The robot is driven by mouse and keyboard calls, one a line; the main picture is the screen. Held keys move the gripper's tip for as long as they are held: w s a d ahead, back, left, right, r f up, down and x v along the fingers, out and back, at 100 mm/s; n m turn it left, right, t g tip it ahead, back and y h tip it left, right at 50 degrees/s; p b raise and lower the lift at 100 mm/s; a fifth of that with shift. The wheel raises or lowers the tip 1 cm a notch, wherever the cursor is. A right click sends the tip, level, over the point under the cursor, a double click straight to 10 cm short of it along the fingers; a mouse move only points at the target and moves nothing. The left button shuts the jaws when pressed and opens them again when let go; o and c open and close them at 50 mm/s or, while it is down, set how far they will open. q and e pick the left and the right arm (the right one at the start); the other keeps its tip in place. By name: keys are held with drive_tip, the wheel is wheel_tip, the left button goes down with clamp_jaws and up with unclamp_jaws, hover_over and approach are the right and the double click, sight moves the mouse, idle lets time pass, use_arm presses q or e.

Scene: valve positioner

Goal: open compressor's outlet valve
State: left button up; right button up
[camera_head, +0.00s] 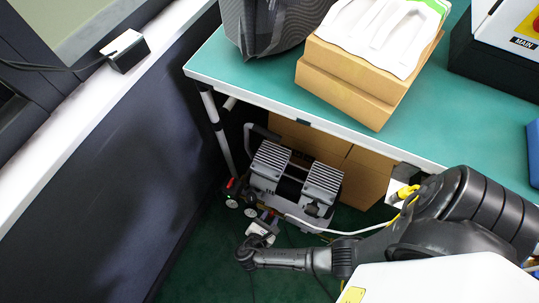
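The compressor (293,182), grey and black with two ribbed heads, stands on the dark green floor under the table. A small red part (231,183) and round gauges (232,203) show at its front left; I cannot tell for sure which part is the outlet valve. My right arm comes in from the right, and its wrist ends just in front of the compressor. My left gripper is out of view.
The green-topped table (255,80) overhangs the compressor, with a white leg (215,125) at its left. Cardboard boxes (368,178) stand behind the compressor. A pale hose (335,231) runs right from it. A dark wall panel (120,170) bounds the left; some floor is free between.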

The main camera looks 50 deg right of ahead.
clamp_jaws()
drive_tip(key=shift+m, duration=0.3)
drive_tip(key=shift+r+m+p, duration=0.1)
drive_tip(key=shift+m+p, duration=0.6)
drive_tip(key=shift+m, duration=0.2)
drive_tip(key=m, duration=0.3)
drive_tip(key=shift+g+p, duration=0.4)
drive_tip(key=m, duration=0.3)
drive_tip(key=shift+s+m, duration=0.1)
drive_tip(key=shift+m, duration=0.2)
drive_tip(key=m, duration=0.3)
drive_tip(key=shift+f+y+p, duration=0.2)
drive_tip(key=shift+y+p, duration=0.1)
drive_tip(key=m, duration=0.2)
drive_tip(key=shift+m, duration=0.7)
